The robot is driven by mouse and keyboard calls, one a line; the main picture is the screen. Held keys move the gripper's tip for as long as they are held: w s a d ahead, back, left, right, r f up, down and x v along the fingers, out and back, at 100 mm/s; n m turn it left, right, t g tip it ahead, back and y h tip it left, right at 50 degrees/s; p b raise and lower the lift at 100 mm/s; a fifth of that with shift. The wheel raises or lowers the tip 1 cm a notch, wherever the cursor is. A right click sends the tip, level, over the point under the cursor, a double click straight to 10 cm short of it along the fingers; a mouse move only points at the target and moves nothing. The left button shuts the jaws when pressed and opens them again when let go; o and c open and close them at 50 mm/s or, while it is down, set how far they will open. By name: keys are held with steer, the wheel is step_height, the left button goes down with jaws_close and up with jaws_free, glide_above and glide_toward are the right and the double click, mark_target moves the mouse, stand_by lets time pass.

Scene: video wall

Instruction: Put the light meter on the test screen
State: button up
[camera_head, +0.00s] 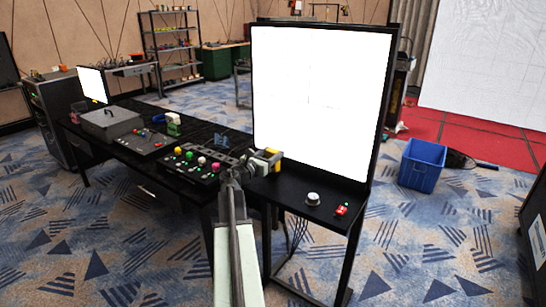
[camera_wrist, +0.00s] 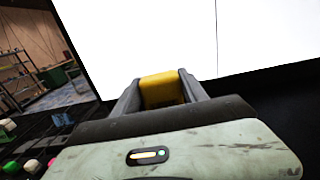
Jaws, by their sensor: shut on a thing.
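The test screen (camera_head: 320,95) is a large, bright white panel in a black frame, upright on a black stand. It also fills the upper part of the wrist view (camera_wrist: 240,40). My gripper (camera_head: 264,160) is shut on a yellow thing, which I take to be the light meter (camera_wrist: 160,90). The yellow shows between the two grey fingers in the wrist view, and its lower part is hidden by my gripper. In the head view the held light meter (camera_head: 272,152) is in front of the screen's lower left corner. I cannot tell whether it touches the screen.
The stand's black shelf (camera_head: 290,188) carries a round silver knob (camera_head: 313,199) and a red device (camera_head: 342,210). On the left, a black table holds a panel of coloured buttons (camera_head: 200,165) and a grey case (camera_head: 110,123). A blue bin (camera_head: 422,165) stands on the floor at right.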

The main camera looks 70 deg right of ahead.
steer(key=shift+f, duration=0.15)
steer(key=o, duration=1.5)
steer(key=shift+r, duration=0.35)
steer(key=v, duration=1.2)
steer(key=shift+f, duration=0.2)
